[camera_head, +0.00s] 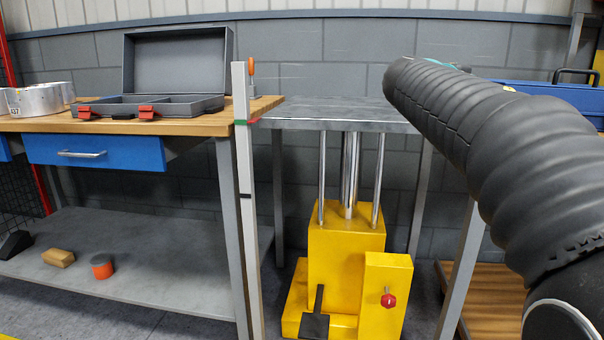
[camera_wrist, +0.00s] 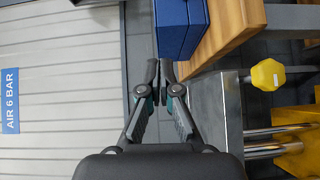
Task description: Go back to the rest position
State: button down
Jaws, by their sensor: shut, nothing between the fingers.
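My gripper (camera_wrist: 158,80) shows in the wrist view with its two dark fingers together at the tips. Nothing is between them. In the wrist view it is beside the corner of the grey metal plate (camera_wrist: 212,105), close to a blue box (camera_wrist: 180,28) on a wooden bench top (camera_wrist: 226,30). I cannot tell whether it touches anything. In the head view my black-sleeved arm reaches from the lower right towards the back, and it hides most of the gripper there.
A yellow press (camera_head: 345,255) carries the metal plate. A yellow dumbbell-like part (camera_wrist: 268,75) shows in the wrist view.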

jog(key=s+a+f+m+g+y+p, duration=0.2)
jog(key=s+a+f+y+p, duration=0.3)
jog(key=s+f, duration=0.9)
jog(key=s+a+f+m+g+y+p, duration=0.2)
jog(key=s+a+f+m+y+p, duration=0.2)
jog(key=s+a+f+y, duration=0.5)
jog(key=s+a+f+p, duration=0.1)
jog(key=s+a+f, duration=0.3)
jog(key=s, duration=0.4)
jog(key=shift+s+f+m+g, duration=0.3)
jog(key=shift+f+m+g, duration=0.1)
jog(key=shift+f, duration=0.15)
jog(key=shift+a, duration=0.1)
